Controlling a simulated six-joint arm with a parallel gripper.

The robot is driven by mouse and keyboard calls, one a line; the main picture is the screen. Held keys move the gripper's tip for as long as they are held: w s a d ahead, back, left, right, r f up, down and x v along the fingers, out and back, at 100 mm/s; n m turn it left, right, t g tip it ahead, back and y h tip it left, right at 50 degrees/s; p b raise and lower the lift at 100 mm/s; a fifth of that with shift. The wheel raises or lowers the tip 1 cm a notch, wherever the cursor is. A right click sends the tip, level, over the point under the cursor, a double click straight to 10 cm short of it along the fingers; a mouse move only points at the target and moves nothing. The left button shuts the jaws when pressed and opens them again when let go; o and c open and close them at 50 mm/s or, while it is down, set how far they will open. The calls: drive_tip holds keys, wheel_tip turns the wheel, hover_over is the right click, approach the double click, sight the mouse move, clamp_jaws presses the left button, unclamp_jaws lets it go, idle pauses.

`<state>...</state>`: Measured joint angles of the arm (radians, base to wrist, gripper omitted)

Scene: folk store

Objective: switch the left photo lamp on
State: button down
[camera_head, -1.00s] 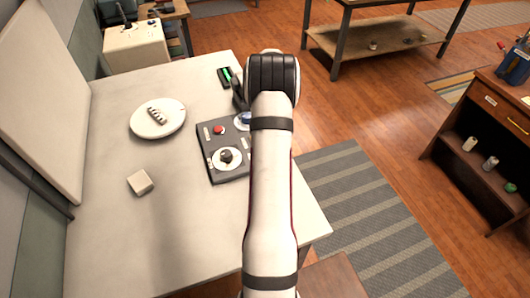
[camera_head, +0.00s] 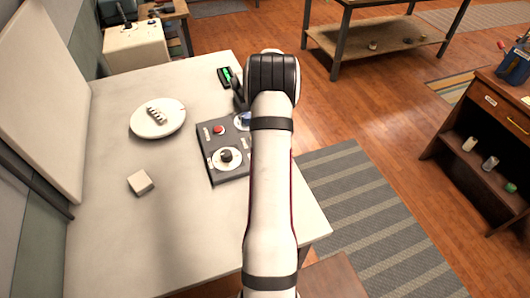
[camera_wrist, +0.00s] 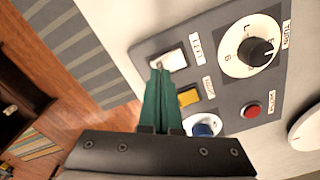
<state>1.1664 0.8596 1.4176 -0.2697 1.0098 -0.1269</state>
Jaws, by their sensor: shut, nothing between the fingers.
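The dark control panel (camera_head: 207,165) lies on the pale table. In the wrist view the panel (camera_wrist: 228,90) has a white switch (camera_wrist: 172,60) at its corner, beside a small label that seems to read LEFT. A yellow switch (camera_wrist: 189,97) sits beside another label. My gripper (camera_wrist: 158,66) has green fingers, shut together and empty. Their tips are at the edge of the white switch; I cannot tell whether they touch it. In the head view my arm hides the fingers and the right part of the panel.
The panel also carries a black dial (camera_wrist: 258,51), a red button (camera_wrist: 251,111) and a blue knob (camera_wrist: 205,130). A white plate (camera_head: 142,127) with a ridged piece and a pale block (camera_head: 140,182) lie on the table.

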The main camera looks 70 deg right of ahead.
drive_tip(key=shift+f, duration=0.9)
idle(0.8)
drive_tip(key=shift+r, duration=3.5)
